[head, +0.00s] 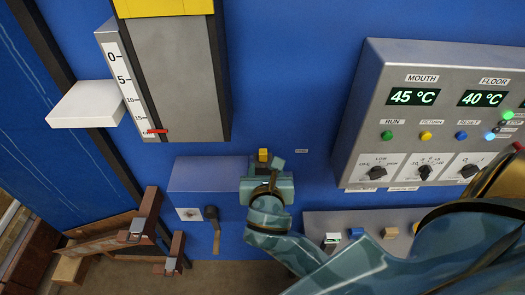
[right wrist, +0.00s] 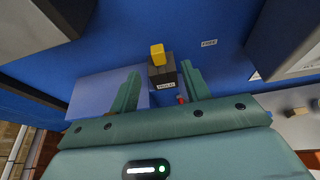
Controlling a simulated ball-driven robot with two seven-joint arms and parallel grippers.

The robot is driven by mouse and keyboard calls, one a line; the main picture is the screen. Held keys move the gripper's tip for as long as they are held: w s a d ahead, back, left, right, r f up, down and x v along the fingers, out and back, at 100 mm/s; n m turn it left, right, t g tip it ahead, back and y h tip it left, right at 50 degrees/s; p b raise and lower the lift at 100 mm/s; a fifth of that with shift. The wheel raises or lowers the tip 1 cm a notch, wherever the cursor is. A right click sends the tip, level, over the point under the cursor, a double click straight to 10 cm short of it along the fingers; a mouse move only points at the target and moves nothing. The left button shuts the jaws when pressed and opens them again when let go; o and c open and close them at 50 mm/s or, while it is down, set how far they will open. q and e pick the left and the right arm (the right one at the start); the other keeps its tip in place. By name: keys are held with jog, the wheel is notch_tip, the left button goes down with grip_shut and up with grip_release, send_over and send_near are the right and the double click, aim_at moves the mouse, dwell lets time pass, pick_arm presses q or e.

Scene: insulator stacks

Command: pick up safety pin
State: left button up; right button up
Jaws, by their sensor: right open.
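A small yellow piece (right wrist: 157,55) stands on a dark block (right wrist: 161,74) with a white label in the right wrist view. The yellow piece also shows in the head view (head: 263,154), just beyond my right gripper. I cannot tell for sure that it is the safety pin. A small red piece (right wrist: 181,99) shows low between the fingers. My right gripper (head: 266,180) is open; in the right wrist view its two fingers (right wrist: 160,76) stand on either side of the dark block, with nothing visibly held. My left gripper is not in view.
A blue-grey panel (head: 205,174) is left of my right gripper, with a dark lever (head: 213,217) below it. The grey control box (head: 440,115) stands out at the right. A lower panel (head: 325,221) carries coloured buttons. A white ledge (head: 87,104) projects at the left.

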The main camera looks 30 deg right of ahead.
aim_at(263, 150)
jog(key=x, duration=1)
jog(key=p+x, duration=0.1)
jog(key=x, duration=0.1)
jog(key=shift+w+a+f, duration=0.15)
jog(key=shift+w+f, duration=0.1)
jog(key=shift+w, duration=0.1)
jog(key=shift+s, duration=0.1)
jog(key=c, duration=0.4)
grip_shut()
